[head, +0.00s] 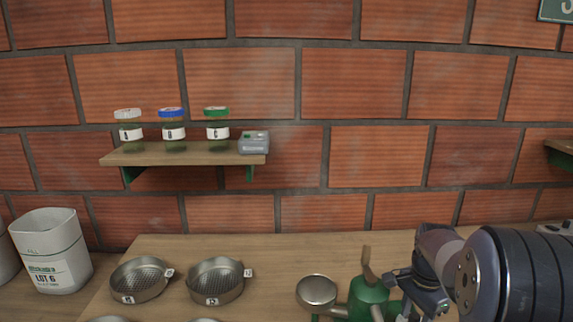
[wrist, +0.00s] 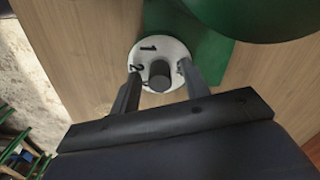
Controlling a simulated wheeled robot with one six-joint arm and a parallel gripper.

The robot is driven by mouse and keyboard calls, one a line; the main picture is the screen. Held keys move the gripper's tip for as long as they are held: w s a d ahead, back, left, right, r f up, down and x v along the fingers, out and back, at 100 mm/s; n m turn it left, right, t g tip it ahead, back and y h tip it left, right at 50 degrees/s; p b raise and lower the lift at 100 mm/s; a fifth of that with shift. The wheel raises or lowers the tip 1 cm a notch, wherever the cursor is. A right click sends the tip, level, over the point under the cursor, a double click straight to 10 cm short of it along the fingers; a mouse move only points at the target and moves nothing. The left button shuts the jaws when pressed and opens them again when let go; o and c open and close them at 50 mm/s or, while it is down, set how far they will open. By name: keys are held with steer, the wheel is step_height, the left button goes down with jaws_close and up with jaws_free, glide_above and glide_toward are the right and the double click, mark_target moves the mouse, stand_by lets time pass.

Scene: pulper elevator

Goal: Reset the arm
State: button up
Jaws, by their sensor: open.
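My arm comes in from the right in the head view, and my gripper (head: 424,297) is low beside the green machine (head: 368,297). In the wrist view my gripper (wrist: 160,70) is open. Its two fingers stand on either side of a dark round knob (wrist: 158,78) on a white dial (wrist: 156,50) marked 1 and 2. A gap shows between each finger and the knob. The dial is at the edge of a green plate (wrist: 213,58), below the green machine body (wrist: 245,12). The dial cannot be made out in the head view.
Two metal sieves (head: 141,279) (head: 215,280) and a round metal pan (head: 317,290) are on the wooden bench (head: 270,250). A white LOT 6 bucket (head: 48,238) stands at left. Several lidded jars (head: 172,132) and a grey device (head: 253,143) sit on a wall shelf (head: 190,158).

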steer(key=shift+m+b, duration=0.4)
steer(key=shift+m, duration=0.5)
steer(key=shift+s+a, duration=0.1)
